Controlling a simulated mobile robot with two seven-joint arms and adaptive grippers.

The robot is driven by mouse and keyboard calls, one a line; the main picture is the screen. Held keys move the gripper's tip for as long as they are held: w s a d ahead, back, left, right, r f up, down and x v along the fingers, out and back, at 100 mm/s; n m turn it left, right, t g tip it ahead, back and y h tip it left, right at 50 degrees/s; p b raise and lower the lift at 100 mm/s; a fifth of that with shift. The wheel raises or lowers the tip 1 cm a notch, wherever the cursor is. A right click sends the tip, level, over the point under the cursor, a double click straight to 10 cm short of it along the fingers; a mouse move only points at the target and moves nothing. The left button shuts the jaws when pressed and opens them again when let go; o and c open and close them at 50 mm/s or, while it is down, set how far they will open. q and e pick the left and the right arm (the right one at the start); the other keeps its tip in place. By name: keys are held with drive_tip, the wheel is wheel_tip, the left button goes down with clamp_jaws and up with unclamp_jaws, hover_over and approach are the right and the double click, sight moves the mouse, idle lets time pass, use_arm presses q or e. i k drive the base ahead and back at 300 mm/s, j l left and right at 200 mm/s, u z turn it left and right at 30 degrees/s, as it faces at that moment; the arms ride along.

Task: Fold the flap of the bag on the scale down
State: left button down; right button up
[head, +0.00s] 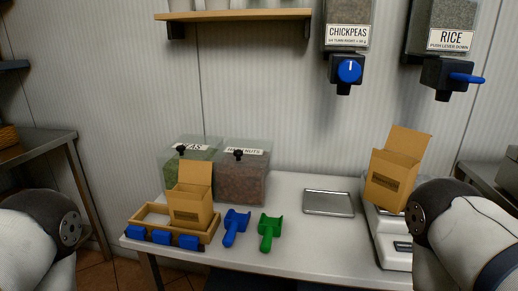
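A brown cardboard bag (393,182) with a dark label is at the white scale (394,255) on the right of the table. Its flap (409,142) stands up, open. The bag looks slightly tilted; whether it rests flat on the scale's pan cannot be told. Part of my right arm covers the scale's right side and comes close to the bag's lower right. Neither gripper shows; only rounded arm links of mine appear at the lower left and lower right edges.
A second brown bag (190,206), flap up, stands in a wooden tray (146,216) with blue parts in front. A blue scoop (236,226), a green scoop (270,231), a metal tray (328,203) and two clear bins (243,178) share the table. Dispensers (347,67) hang above.

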sight(408, 141)
drive_tip(key=k+l+u, duration=0.15)
drive_tip(key=l, duration=0.3)
drive_tip(key=k+l+u, duration=0.1)
drive_tip(key=l, duration=0.35)
drive_tip(key=k+l+u, duration=0.15)
drive_tip(key=l, duration=0.25)
drive_tip(key=k+l+u, duration=0.1)
drive_tip(key=l, duration=0.3)
drive_tip(key=k+l+u, duration=0.15)
drive_tip(key=k+l, duration=0.15)
drive_tip(key=k+l+u, duration=0.1)
drive_tip(key=k+l, duration=0.15)
drive_tip(key=l, duration=0.15)
